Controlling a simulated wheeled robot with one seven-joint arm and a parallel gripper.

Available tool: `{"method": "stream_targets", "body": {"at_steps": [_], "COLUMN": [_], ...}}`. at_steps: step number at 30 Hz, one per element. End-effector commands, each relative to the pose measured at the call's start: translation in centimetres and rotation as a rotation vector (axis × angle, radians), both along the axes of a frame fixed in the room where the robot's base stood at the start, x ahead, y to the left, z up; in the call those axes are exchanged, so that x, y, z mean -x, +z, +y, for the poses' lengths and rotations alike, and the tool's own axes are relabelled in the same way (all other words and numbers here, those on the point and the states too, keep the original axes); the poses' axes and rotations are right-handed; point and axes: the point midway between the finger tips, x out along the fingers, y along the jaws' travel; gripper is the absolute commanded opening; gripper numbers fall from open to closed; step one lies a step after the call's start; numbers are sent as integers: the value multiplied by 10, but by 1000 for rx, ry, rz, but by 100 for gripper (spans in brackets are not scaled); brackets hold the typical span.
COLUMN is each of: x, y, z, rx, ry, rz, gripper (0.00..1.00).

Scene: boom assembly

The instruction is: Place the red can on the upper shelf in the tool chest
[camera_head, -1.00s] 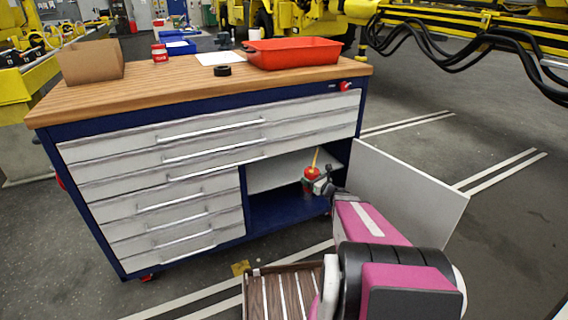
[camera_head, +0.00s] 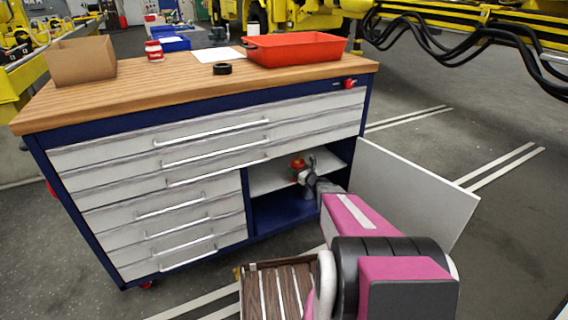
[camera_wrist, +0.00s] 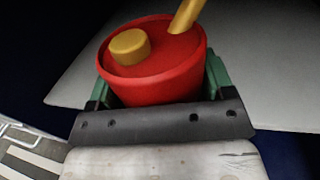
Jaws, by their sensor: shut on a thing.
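The red can (camera_head: 298,163), with a yellow cap and yellow spout, is inside the open right compartment of the blue and white tool chest (camera_head: 248,200). It fills the middle of the wrist view (camera_wrist: 150,85). My gripper (camera_head: 303,176) is shut on it, with green fingers on both sides of the can. The light grey upper shelf (camera_head: 266,181) lies across the compartment, and it shows behind the can in the wrist view (camera_wrist: 255,85). The can appears at or just above shelf height; I cannot tell whether it touches the shelf.
The chest's white door (camera_head: 410,195) stands open to the right of my arm. The wooden top (camera_head: 120,100) bears a red tray (camera_head: 295,52), a cardboard box (camera_head: 82,62), black tape (camera_head: 222,69) and a red and white can (camera_head: 154,50). The compartment's dark blue floor (camera_head: 285,212) is clear where visible.

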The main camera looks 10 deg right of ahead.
Motion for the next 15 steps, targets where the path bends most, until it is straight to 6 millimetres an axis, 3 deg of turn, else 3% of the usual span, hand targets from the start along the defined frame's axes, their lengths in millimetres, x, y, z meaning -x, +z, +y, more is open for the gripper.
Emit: {"method": "stream_targets", "body": {"at_steps": [1, 6, 15], "x": [-14, -44, -62], "y": [-1, -1, 0], "z": [6, 23, 34], "rx": [0, -1, -1], "ry": [2, 1, 0], "rz": [-1, -2, 0], "gripper": [44, 44, 44]}}
